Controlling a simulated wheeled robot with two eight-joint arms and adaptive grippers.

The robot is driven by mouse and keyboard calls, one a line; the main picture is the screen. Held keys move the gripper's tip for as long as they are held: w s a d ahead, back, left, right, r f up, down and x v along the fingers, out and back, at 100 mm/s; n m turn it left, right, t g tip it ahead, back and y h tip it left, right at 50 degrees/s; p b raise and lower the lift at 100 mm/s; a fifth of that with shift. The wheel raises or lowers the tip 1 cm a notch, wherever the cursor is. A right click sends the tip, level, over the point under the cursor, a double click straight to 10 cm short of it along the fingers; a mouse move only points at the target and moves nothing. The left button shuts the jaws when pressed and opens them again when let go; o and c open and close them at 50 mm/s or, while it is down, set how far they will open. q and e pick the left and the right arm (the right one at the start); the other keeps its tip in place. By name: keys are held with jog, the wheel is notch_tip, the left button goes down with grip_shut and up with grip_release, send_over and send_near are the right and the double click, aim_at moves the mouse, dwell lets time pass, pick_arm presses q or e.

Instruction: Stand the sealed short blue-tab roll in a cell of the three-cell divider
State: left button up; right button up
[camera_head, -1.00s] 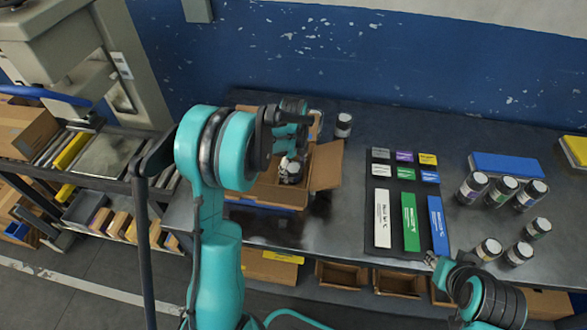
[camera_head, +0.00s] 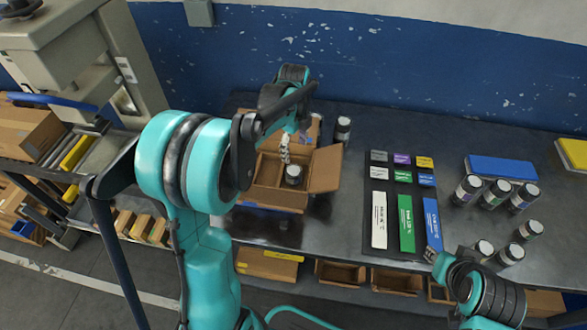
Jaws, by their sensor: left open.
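A short dark cylinder with a pale top (camera_head: 293,174), which looks like the roll, stands in an open cardboard box with inner walls (camera_head: 270,202), apparently the divider. No tab colour can be made out on it. My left gripper (camera_head: 286,152) is open, just behind and above the cylinder, and looks apart from it. Its fingers are small and partly lost against the box. My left arm hides the box's left side, so I cannot count its cells. My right gripper (camera_head: 431,256) is at the table's front edge, and its jaws are too small to read.
Another dark cylinder (camera_head: 343,130) stands behind the box's open flap (camera_head: 326,168). A dark mat (camera_head: 380,242) holds coloured tabs and strips. Several labelled cylinders (camera_head: 468,188) stand at the right, near a blue block (camera_head: 502,167). Table between box and mat is clear.

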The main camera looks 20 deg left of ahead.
pick_arm(q)
jog(key=s+d+r+n+t, duration=0.2)
jog(key=s+d+n+t, duration=0.1)
jog(key=s+n, duration=0.7)
jog(key=s+d+r+n+t, duration=0.3)
jog(key=s+d+n+t, duration=0.1)
jog(key=s+n, duration=0.6)
jog(key=shift+d, duration=0.8)
